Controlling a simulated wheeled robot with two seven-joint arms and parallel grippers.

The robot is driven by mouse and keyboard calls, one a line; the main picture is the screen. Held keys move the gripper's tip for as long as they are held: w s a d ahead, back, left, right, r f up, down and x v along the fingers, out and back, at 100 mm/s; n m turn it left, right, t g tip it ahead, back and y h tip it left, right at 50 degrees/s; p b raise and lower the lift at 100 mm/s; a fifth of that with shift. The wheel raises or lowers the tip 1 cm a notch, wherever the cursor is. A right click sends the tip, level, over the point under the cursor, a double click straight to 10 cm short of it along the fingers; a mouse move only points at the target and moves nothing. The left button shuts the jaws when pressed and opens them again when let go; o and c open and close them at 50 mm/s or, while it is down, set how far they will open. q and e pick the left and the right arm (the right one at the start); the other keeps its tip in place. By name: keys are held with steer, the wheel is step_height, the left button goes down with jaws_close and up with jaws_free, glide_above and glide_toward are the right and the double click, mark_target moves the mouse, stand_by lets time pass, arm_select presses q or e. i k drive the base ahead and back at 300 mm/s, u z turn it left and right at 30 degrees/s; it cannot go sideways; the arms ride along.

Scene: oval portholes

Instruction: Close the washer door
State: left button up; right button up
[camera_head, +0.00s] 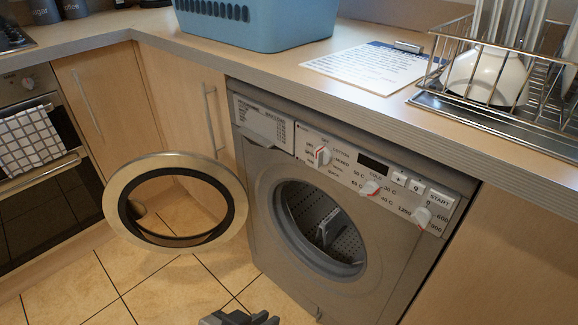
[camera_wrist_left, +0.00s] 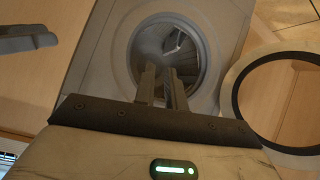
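The washer (camera_head: 335,190) stands under the counter, its round drum opening (camera_head: 320,228) uncovered. Its door (camera_head: 122,190), a ring with a tan rim and dark inner edge, is swung wide open to the left in the head view. My left gripper (camera_head: 240,319) shows at the bottom edge, in front of the washer and low, apart from the door. In the left wrist view its two fingers (camera_wrist_left: 163,72) are slightly apart with nothing between them, pointing toward the drum opening (camera_wrist_left: 172,50). The door (camera_wrist_left: 236,95) lies to the right there.
Wooden cabinets (camera_head: 190,95) and an oven (camera_head: 35,170) stand at the left. The counter above holds a blue basket (camera_head: 255,30), a clipboard (camera_head: 370,68) and a dish rack (camera_head: 490,75). Tiled floor (camera_head: 180,285) is clear below the door.

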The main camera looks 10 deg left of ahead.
mark_target(122, 212)
steer(key=k, duration=1.1)
steer(key=u, duration=1.2)
steer(key=i, duration=1.1)
steer(key=z, duration=0.7)
steer(key=i, duration=0.8)
steer(key=z, duration=0.15)
